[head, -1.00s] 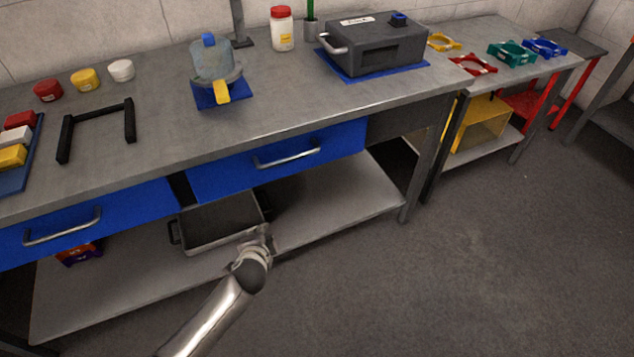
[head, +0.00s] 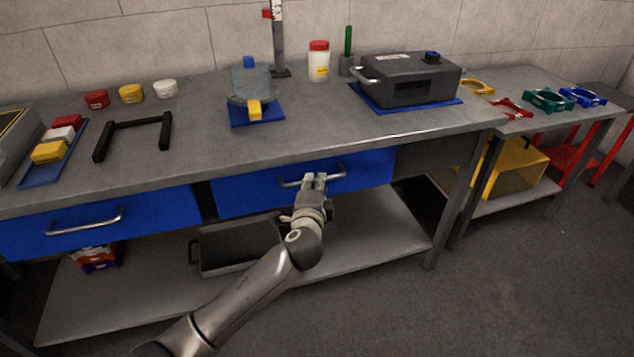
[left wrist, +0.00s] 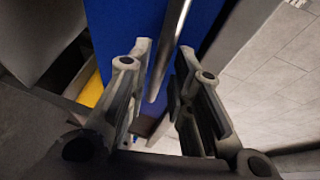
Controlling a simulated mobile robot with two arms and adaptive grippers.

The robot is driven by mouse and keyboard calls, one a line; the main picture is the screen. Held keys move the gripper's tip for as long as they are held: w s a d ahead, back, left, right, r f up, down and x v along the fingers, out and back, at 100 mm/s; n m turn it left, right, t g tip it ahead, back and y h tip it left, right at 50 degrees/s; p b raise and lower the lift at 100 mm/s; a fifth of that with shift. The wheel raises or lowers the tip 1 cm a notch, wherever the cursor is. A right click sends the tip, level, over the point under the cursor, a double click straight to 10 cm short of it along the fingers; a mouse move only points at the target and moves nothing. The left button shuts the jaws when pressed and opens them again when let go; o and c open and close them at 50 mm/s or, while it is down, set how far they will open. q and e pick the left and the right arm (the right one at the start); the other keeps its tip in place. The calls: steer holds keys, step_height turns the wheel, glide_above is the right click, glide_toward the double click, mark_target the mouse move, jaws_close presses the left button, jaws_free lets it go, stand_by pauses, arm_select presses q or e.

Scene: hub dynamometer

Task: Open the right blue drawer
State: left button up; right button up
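The right blue drawer (head: 370,172) sits under the tabletop of the grey workbench, and its front looks closed. Its silver bar handle (head: 335,172) runs across the front. My left gripper (head: 314,178) is at the middle of this handle, with its fingers pointing at the drawer. In the left wrist view the two fingers (left wrist: 163,62) are apart, and the handle bar (left wrist: 172,45) shows between them against the blue front (left wrist: 125,25). I see no clear contact between fingers and bar. My right gripper is not in view.
The left blue drawer (head: 150,218) is closed beside it. A dark tray (head: 235,252) stands on the lower shelf (head: 385,225), below and behind my left arm. A grey device (head: 410,80) sits on the bench above. The floor in front is clear at the right.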

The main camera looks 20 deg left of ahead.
arm_select(q)
steer(key=shift+x, duration=1.5)
jaws_close()
